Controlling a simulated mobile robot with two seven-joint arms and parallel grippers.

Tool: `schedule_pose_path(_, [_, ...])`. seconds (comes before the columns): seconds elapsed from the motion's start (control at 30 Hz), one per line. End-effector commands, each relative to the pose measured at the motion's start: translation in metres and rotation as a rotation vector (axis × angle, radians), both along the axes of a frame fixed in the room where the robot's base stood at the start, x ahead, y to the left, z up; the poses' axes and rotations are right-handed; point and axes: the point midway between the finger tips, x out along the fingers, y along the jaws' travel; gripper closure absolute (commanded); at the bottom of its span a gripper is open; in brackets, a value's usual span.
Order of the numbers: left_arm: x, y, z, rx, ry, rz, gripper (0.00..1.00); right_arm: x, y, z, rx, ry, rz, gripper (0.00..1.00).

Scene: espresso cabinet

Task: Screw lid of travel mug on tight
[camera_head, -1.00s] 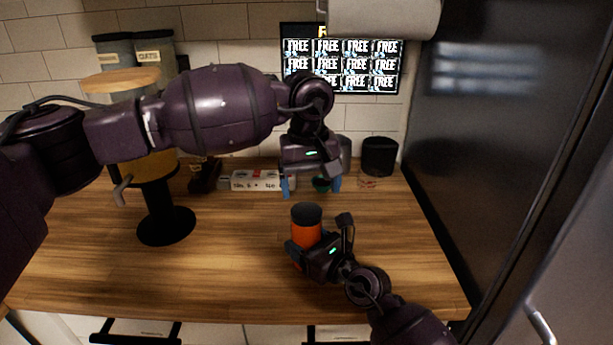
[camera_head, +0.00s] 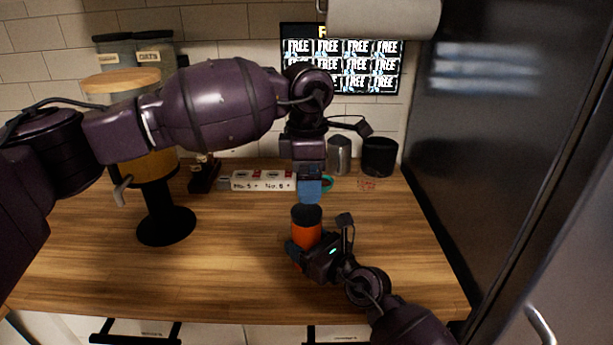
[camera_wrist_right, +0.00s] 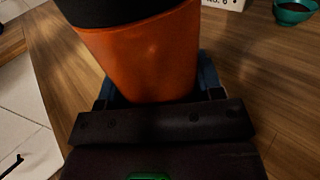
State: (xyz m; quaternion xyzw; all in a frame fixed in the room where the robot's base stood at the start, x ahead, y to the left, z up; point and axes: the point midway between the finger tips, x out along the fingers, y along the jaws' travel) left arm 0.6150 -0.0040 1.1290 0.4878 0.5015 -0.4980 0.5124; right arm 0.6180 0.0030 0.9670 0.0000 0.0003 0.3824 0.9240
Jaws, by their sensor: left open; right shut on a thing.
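The travel mug (camera_head: 307,233) is orange with a dark lid (camera_head: 306,213) on top. It stands upright on the wooden counter. My right gripper (camera_head: 304,256) is shut on the mug's body from the front right. In the right wrist view the orange body (camera_wrist_right: 145,55) sits between blue finger pads, with part of the black lid (camera_wrist_right: 115,10) above it. My left gripper (camera_head: 310,198) is open and points down just above the lid. Its fingers line up in the head view, so the gap between them is hidden. I cannot tell whether they touch the lid.
A coffee grinder (camera_head: 166,225) stands at the left. A white labelled box (camera_head: 262,181), a small green cup (camera_head: 327,184), a metal canister (camera_head: 340,155) and a black container (camera_head: 379,157) stand at the back. A dark fridge (camera_head: 500,130) bounds the right. The front left counter is clear.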

Motion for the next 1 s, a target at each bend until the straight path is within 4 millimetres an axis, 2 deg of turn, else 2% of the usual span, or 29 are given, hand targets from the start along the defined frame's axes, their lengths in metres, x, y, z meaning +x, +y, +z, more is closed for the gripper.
schedule_pose_path(0.3, [0.0000,0.0023,0.0009,0.014,0.005,0.452,0.15,-0.0001,0.0001,-0.0004,-0.001,0.001,0.000,1.00])
schedule_pose_path(0.5, [-0.0002,0.0033,0.0008,0.020,0.007,0.660,0.15,-0.0001,0.0001,-0.0004,-0.001,0.001,0.000,1.00])
schedule_pose_path(0.7, [-0.0003,0.0035,0.0008,0.020,0.008,0.750,0.15,-0.0001,0.0001,-0.0004,-0.001,0.001,0.000,1.00])
schedule_pose_path(1.0, [-0.0003,0.0035,0.0008,0.019,0.009,0.759,0.15,-0.0001,0.0001,-0.0003,-0.001,0.001,0.000,1.00])
